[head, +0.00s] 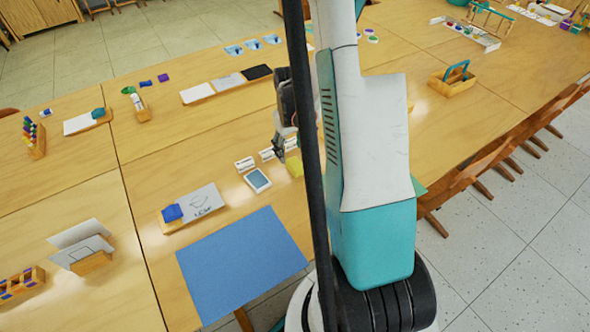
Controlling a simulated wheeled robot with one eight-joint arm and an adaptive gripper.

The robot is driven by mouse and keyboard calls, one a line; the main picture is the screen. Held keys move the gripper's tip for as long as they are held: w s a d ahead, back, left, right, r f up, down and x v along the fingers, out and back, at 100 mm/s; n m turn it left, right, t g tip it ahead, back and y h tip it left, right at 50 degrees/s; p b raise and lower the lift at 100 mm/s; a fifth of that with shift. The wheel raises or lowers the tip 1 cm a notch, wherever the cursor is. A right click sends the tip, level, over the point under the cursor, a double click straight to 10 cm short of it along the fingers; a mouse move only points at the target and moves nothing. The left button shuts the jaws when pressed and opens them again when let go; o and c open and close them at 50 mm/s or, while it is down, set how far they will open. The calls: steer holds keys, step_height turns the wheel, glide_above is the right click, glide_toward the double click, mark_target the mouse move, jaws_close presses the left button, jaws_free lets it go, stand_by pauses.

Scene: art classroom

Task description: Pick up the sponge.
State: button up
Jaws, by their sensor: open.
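A small yellow block (293,167), which looks like the sponge, lies on the wooden table in the head view. Its right side is partly hidden by my black column and arm. My gripper (281,146) is open and hangs just above and to the left of the yellow block in the picture. Much of the gripper is hidden behind my column and arm. I see nothing held in it, and I cannot tell its exact height over the table.
A blue-and-white pad (257,181) and small white blocks (245,164) lie close left of the yellow block. A blue sheet (240,262) covers the near table edge. A card with a blue block (172,213) stands left. Chairs (490,165) line the right side.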

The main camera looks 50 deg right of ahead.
mark_target(293, 159)
steer(key=shift+s+d+f+b, duration=0.1)
steer(key=shift+f+b, duration=0.65)
steer(key=shift+f, duration=0.8)
steer(key=shift+s+d+f+b, duration=0.1)
steer(key=shift+f+b, duration=0.6)
steer(key=shift+f, duration=0.8)
steer(key=shift+r, duration=0.1)
steer(key=c, duration=0.9)
step_height(293, 159, up, 20)
steer(key=p, duration=0.7)
